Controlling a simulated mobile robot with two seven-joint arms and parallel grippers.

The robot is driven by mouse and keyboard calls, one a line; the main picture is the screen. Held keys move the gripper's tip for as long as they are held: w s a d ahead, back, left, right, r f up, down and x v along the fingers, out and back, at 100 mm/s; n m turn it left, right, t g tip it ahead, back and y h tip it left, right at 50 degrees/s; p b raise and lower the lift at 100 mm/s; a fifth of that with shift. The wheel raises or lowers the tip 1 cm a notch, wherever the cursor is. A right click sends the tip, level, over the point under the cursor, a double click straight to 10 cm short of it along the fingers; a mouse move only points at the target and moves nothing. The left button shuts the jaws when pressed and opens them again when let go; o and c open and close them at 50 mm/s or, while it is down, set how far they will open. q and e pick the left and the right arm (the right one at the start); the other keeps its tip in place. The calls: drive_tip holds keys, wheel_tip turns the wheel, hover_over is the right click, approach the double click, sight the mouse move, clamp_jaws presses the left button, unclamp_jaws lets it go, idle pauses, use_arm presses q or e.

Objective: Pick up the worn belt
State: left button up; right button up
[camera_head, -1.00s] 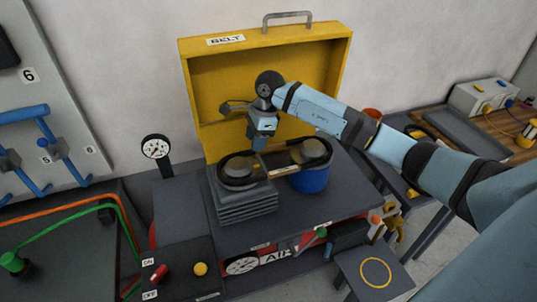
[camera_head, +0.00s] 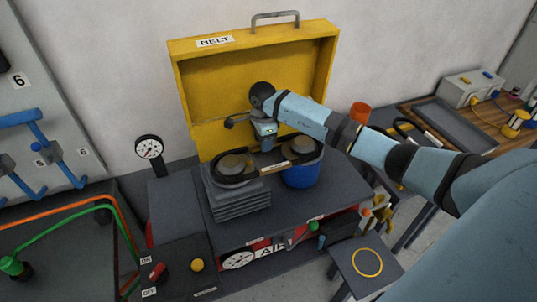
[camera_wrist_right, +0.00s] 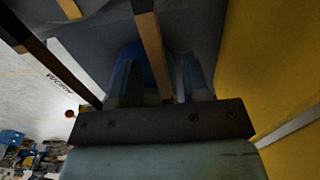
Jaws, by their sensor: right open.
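The worn belt (camera_head: 275,168) is a dark loop with a tan stretch, running around two round pulleys, the left pulley (camera_head: 234,163) and the right pulley (camera_head: 303,146). My right gripper (camera_head: 267,145) is over the gap between the pulleys, at the belt. In the right wrist view, its two bluish fingers (camera_wrist_right: 158,78) are apart, and a tan belt strand (camera_wrist_right: 149,45) runs between them. I cannot tell whether they touch it. Another dark strand (camera_wrist_right: 52,58) lies to the left, near small lettering. My left gripper is not in view.
The yellow case lid (camera_head: 255,80), marked BELT, stands open close behind the gripper. A blue drum (camera_head: 301,177) is under the right pulley, and stacked grey plates (camera_head: 238,205) are under the left. A gauge (camera_head: 149,149) stands at left. A small stool (camera_head: 366,264) is at front right.

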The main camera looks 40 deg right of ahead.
clamp_jaws()
drive_tip(key=shift+r, duration=0.1)
